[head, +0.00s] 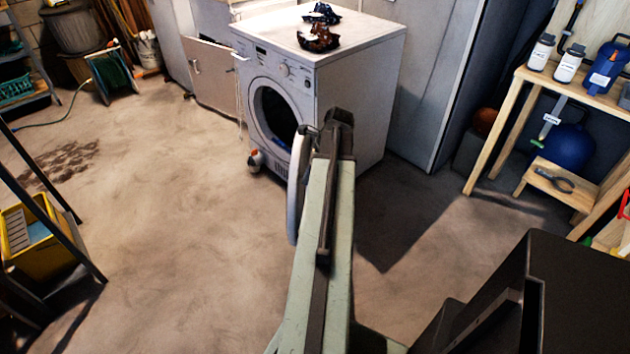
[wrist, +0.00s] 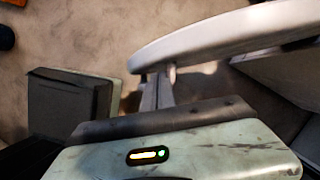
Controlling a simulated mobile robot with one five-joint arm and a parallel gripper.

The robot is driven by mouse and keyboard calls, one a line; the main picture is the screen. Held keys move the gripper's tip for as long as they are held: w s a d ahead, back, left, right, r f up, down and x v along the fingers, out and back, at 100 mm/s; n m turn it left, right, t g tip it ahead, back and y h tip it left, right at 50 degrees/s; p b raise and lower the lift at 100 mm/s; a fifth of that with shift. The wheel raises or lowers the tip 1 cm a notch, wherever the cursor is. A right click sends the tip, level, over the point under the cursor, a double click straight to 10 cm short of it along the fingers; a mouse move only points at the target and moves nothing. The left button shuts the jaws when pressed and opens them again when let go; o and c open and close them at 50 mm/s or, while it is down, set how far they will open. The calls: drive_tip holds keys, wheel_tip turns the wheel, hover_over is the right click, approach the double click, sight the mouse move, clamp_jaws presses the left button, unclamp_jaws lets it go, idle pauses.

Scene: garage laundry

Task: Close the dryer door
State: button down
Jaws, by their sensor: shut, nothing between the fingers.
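The white front-loading dryer (head: 360,80) stands in the middle back of the head view. Its round opening (head: 274,112) is dark and uncovered. Its door (head: 297,190) stands swung open toward me, seen nearly edge-on beside my arm. In the wrist view the pale curved door (wrist: 225,35) crosses the upper right. My gripper (wrist: 155,88) is shut and empty, with its fingers close to the door's rim. I cannot tell whether they touch it. In the head view my arm hides the gripper and part of the door.
Crumpled dark cloths (head: 318,37) lie on the dryer top. A small orange-and-white item (head: 256,160) is on the floor by the dryer. A wooden workbench (head: 530,75) stands at right, a yellow bucket (head: 35,240) at left. The floor left of the door is clear.

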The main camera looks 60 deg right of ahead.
drive_tip(key=shift+w+a+r, duration=0.1)
drive_tip(key=shift+w+a, duration=0.15)
drive_tip(key=shift+w, duration=0.4)
